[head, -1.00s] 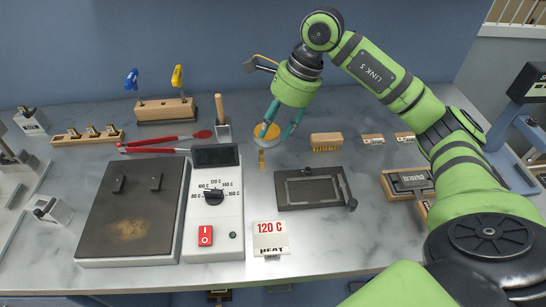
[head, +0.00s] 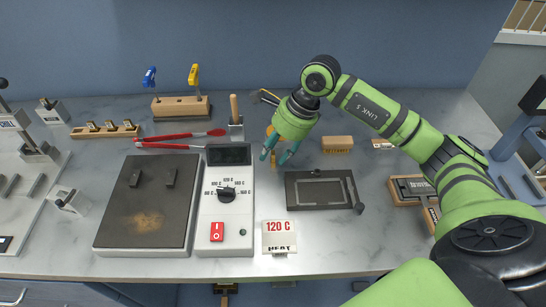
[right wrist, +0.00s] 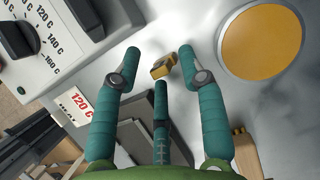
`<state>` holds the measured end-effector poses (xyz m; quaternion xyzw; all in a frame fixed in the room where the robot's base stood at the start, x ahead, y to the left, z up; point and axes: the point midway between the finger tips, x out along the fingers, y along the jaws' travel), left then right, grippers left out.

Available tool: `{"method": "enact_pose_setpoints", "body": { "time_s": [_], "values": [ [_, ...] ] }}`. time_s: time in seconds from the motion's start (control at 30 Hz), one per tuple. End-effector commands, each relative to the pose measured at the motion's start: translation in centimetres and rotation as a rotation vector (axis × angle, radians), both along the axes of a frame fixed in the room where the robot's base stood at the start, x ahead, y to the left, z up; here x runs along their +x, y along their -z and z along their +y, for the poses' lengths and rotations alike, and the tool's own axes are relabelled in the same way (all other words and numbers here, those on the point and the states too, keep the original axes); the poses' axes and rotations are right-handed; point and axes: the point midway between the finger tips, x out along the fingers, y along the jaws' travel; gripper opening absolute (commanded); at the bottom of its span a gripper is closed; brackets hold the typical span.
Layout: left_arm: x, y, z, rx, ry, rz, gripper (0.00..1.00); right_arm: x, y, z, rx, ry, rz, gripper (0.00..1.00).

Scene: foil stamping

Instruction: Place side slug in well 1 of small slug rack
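A small brass block (head: 273,158), which looks like the side slug, stands on the marble bench. In the right wrist view the brass block (right wrist: 162,67) lies between the spread fingertips, with a gap on each side. My right gripper (head: 275,158) is open and low over it, its teal fingers partly hiding it in the head view; the gripper (right wrist: 163,70) also shows in the wrist view. A wooden rack (head: 90,134) holding several small slugs stands at the back left and may be the small slug rack. Its well numbers are unreadable. My left gripper is out of view.
A round orange pad (right wrist: 262,42) lies beside the gripper. The hot plate (head: 145,225) and heater control box (head: 228,205) stand to the left, a dark framed plate (head: 320,190) to the right. Red tongs (head: 180,135) and a tool block (head: 182,108) lie behind.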

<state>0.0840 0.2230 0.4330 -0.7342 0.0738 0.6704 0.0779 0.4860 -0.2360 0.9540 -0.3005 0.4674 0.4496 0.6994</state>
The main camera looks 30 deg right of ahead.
Motion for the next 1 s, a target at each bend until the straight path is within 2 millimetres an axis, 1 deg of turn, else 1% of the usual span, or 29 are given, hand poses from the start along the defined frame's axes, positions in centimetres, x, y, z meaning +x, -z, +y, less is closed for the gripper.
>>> {"method": "enact_pose_setpoints", "body": {
  "time_s": [0.03,0.07,0.1,0.43,0.57,0.67,0.73,0.83,0.87,1.0],
  "values": [
    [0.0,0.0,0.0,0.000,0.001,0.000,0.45,0.0,0.0,0.0,0.000,0.000,0.000,0.13],
    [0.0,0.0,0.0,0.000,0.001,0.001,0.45,0.0,0.0,0.0,0.000,0.000,0.000,0.01],
    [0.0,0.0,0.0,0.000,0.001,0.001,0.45,0.0,0.0,0.0,0.000,0.000,0.000,0.00],
    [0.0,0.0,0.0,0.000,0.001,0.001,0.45,0.0,-0.1,0.0,0.000,0.000,0.000,0.00],
    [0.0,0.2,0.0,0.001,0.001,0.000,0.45,0.1,-0.5,0.0,0.001,0.000,-0.003,0.00],
    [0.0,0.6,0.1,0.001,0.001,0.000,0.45,0.1,-1.3,0.0,0.000,0.001,-0.005,0.00],
    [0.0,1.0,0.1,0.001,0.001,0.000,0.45,0.1,-2.2,0.0,0.000,-0.001,-0.006,0.00],
    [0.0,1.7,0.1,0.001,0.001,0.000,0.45,0.1,-4.1,0.0,0.000,0.000,-0.009,0.00],
    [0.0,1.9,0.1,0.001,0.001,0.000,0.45,-0.3,-4.3,-0.5,-0.003,0.002,-0.006,0.00],
    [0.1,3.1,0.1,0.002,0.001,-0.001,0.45,-3.2,-6.0,-2.3,-0.006,0.004,-0.004,0.00]
  ]
}}
